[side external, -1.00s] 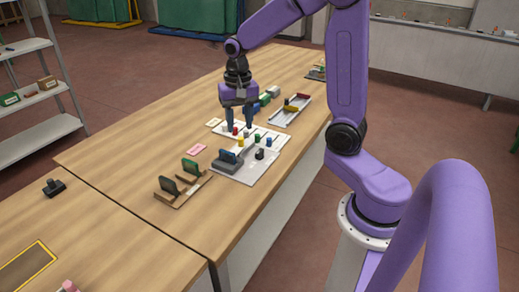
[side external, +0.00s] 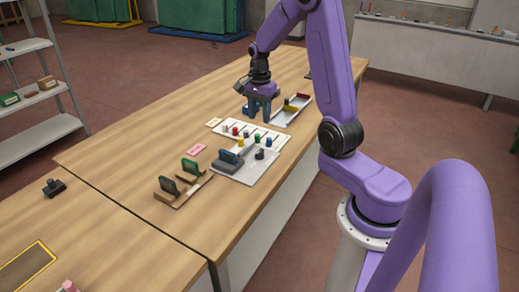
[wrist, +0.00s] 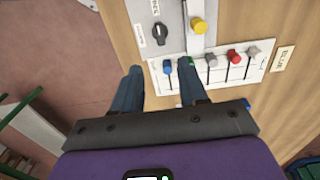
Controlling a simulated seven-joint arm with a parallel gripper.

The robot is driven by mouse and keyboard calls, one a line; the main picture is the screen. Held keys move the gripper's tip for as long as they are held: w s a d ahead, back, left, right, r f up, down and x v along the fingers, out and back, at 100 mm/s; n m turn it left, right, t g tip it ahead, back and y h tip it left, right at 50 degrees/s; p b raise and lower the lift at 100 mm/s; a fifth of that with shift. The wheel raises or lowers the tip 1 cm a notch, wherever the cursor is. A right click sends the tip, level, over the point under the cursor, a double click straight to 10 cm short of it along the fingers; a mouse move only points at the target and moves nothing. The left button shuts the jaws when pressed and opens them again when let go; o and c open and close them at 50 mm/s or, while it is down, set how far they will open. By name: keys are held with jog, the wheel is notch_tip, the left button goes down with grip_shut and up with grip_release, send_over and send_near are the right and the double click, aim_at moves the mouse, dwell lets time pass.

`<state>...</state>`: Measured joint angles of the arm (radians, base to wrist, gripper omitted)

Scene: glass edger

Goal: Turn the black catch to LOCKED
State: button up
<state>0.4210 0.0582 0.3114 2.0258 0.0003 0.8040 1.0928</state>
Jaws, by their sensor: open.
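The black catch (wrist: 159,34) is a small dark knob on a pale plate at the top of the wrist view. In the side view the black catch (side external: 260,154) stands on the right part of the pale plate (side external: 246,175). Its pointer setting is too small to read surely. My gripper (side external: 259,110) is open and empty, away from the catch, beyond the slider panel. In the wrist view my gripper's two blue fingers (wrist: 160,68) are spread apart, reaching up toward the panel edge, with the catch beyond their tips.
A white panel (wrist: 222,76) with several coloured sliders lies between my gripper and the catch. A grey block with a blue piece (side external: 226,160) stands left of the catch. A long tray (side external: 291,113) lies beside my gripper.

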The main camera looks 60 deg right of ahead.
aim_at(259, 151)
notch_tip(259, 151, down, 14)
jog(key=shift+f, duration=0.1)
dwell(0.4)
grip_shut()
